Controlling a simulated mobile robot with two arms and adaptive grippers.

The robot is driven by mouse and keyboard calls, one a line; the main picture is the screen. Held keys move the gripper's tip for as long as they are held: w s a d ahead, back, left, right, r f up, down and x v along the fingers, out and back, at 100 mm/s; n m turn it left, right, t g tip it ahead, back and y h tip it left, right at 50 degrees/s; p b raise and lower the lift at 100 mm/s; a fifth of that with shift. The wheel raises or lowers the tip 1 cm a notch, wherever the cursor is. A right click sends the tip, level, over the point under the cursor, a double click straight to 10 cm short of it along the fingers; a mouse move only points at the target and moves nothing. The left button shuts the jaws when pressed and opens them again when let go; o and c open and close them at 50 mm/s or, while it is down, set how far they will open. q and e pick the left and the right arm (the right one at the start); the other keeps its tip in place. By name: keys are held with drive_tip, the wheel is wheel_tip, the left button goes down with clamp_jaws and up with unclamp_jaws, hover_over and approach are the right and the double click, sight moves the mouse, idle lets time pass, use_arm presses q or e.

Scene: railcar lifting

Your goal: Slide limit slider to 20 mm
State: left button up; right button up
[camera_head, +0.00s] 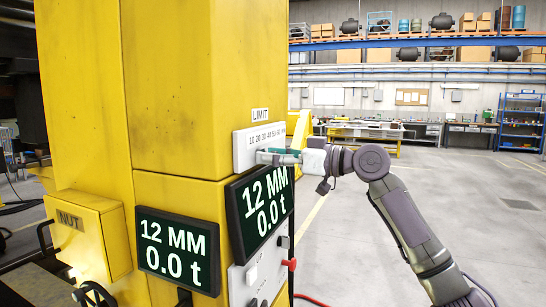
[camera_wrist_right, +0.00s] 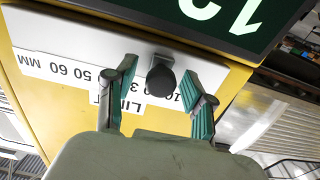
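The limit slider's white panel (camera_head: 243,152) is on the yellow column, under a LIMIT label (camera_head: 260,115). Its printed scale runs from 10 to 60 MM. In the right wrist view the picture is upside down, and the slider's black knob (camera_wrist_right: 161,78) stands out from the panel. My right gripper (camera_head: 265,156) is at the panel in the head view. In the wrist view its two teal-padded fingers are apart, one on each side of the knob, with gaps visible. The knob and fingers hide part of the scale, so the exact setting cannot be read. My left gripper is out of view.
Two dark displays, a right one (camera_head: 262,208) below the panel and a left one (camera_head: 177,250), read 12 MM and 0.0 t. A control box (camera_head: 257,277) with a red knob (camera_head: 288,264) is below. A yellow NUT box (camera_head: 85,240) juts out left. Open floor lies right.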

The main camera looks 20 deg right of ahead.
drive_tip(key=shift+s+d, duration=0.1)
drive_tip(key=shift+d, duration=0.1)
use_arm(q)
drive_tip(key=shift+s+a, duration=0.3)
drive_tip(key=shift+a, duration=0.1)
use_arm(e)
drive_tip(key=v, duration=1.1)
drive_tip(key=shift+s, duration=0.3)
drive_tip(key=shift+d, duration=0.15)
